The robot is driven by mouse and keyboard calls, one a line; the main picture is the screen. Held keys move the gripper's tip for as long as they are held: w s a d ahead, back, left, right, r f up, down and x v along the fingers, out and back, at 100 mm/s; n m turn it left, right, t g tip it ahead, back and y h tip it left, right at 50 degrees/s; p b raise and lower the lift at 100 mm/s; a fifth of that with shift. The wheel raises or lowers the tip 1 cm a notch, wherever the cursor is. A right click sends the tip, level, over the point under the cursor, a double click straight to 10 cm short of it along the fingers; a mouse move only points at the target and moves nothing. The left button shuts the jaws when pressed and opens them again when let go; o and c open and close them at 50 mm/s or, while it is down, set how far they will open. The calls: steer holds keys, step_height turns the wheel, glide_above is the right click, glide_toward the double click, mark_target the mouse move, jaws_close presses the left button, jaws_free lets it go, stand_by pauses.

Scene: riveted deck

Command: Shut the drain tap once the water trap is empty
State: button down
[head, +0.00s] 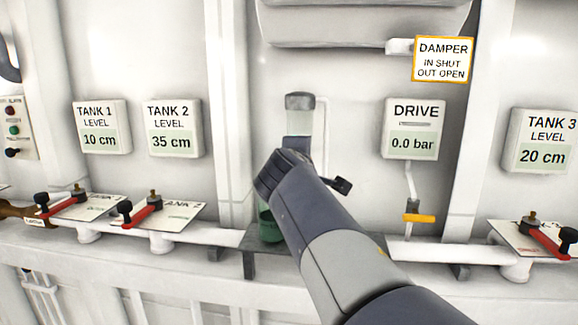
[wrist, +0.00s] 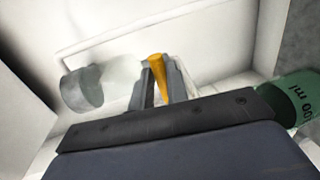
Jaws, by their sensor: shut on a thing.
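The water trap (head: 299,122) is a clear upright bowl with a grey cap on the wall; my arm hides its lower part. In the wrist view it lies to the left, with its grey cap (wrist: 82,90) and a pale bowl (wrist: 122,80) where I see no clear water line. The drain tap's orange handle (wrist: 157,68) stands between my gripper's fingers (wrist: 160,84), which are shut on it. My arm hides the tap and fingertips in the head view. A green measuring cup (head: 268,226) sits below the trap; it also shows in the wrist view (wrist: 292,98). Its contents are unclear.
The drive gauge (head: 413,130) reads 0.0 bar, with another orange-handled valve (head: 418,218) below it. Red-handled tank valves (head: 140,213) stand along the pipe at left, another (head: 550,241) at right. A damper sign (head: 443,60) hangs above.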

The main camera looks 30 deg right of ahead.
stand_by(0.4)
steer(key=c, duration=1.4)
jaws_free()
steer(key=b+v, duration=0.1)
steer(key=v, duration=0.9)
steer(key=shift+s+a, duration=0.2)
steer(key=shift+s, duration=0.15)
steer(key=shift+w, duration=0.1)
steer(key=p+x, duration=0.1)
steer(key=x, duration=0.9)
steer(key=shift+w+d, duration=0.25)
steer(key=shift+w, duration=0.05)
